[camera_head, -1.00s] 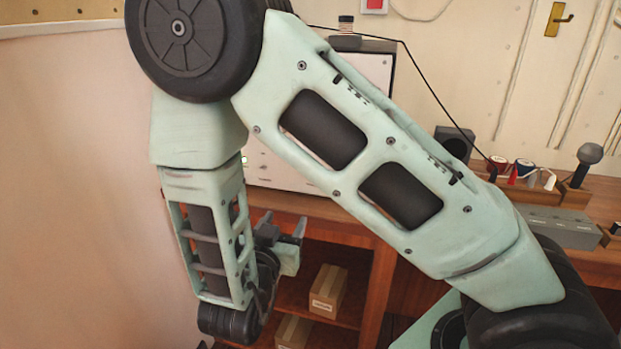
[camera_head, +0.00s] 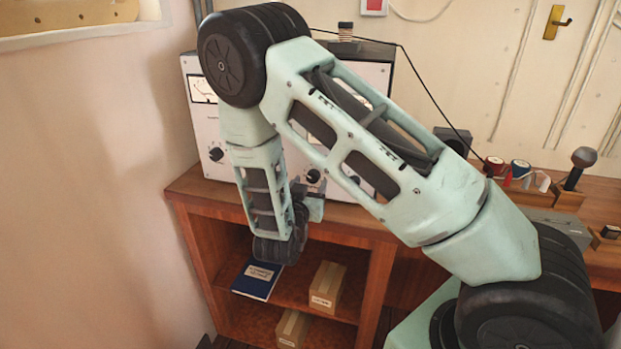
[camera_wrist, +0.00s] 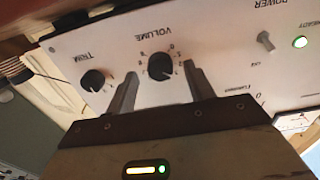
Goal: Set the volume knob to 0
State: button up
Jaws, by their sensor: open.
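The volume knob (camera_wrist: 160,66) is a round black dial on a pale panel, with the word VOLUME beside it, seen upside down in the wrist view. Small scale marks ring it; its setting is too small to read surely. My gripper (camera_wrist: 160,73) is open, one finger to each side of the knob in the picture, and not closed on it. In the head view my gripper (camera_head: 311,200) hangs in front of the panel's lower part. A dark knob (camera_head: 313,176) shows just above it there; I cannot tell which knob it is.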

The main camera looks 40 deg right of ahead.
jog(key=shift+x, duration=0.85)
jog(key=shift+c, duration=0.3)
jog(key=c, duration=0.9)
